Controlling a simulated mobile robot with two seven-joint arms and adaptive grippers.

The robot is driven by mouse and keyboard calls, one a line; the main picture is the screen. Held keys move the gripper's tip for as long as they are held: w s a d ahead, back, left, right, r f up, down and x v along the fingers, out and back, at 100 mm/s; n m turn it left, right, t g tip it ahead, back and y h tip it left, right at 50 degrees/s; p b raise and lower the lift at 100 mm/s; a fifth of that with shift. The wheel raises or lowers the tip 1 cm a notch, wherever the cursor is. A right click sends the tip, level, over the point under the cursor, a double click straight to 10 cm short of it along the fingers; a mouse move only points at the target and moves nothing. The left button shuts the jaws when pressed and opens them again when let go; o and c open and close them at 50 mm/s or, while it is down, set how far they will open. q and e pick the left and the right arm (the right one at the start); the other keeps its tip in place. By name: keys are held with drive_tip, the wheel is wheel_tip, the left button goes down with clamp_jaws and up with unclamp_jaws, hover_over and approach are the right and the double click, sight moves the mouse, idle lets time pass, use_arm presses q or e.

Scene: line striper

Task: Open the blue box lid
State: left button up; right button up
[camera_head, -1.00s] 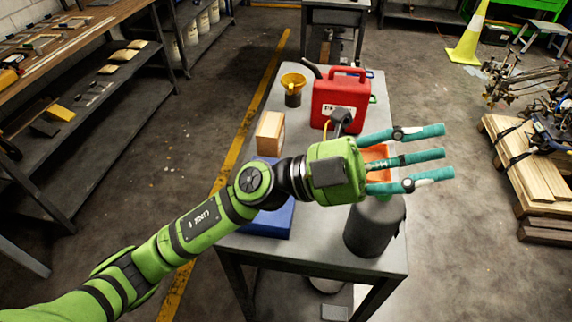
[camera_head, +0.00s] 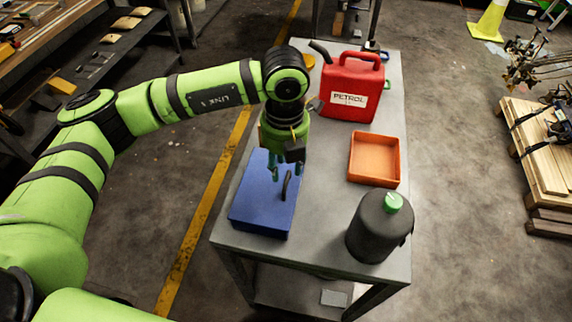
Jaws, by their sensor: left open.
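The blue box (camera_head: 262,205) sits on the near left part of the grey table, with its lid shut. A dark curved handle (camera_head: 286,185) stands on the lid's right side. My left gripper (camera_head: 284,170) points down over the far part of the box, close to the handle. Its teal fingers are apart and hold nothing that I can see. I cannot tell whether a finger touches the lid or handle. My right gripper is not in view.
An orange tray (camera_head: 374,160), a dark bottle with a green cap (camera_head: 373,230) and a red petrol can (camera_head: 352,88) stand on the grey table (camera_head: 325,200). The table is clear between box and tray. A wooden pallet (camera_head: 540,165) is at the right.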

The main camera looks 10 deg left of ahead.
sight(285, 174)
use_arm(q)
drive_tip(key=f, duration=0.2)
drive_tip(key=shift+s+f+p, duration=0.2)
drive_tip(key=shift+f+p, duration=0.15)
drive_tip(key=shift+p, duration=0.05)
drive_tip(key=shift+w+f, duration=0.15)
drive_tip(key=shift+f, duration=0.1)
drive_tip(key=shift+c, duration=0.8)
clamp_jaws()
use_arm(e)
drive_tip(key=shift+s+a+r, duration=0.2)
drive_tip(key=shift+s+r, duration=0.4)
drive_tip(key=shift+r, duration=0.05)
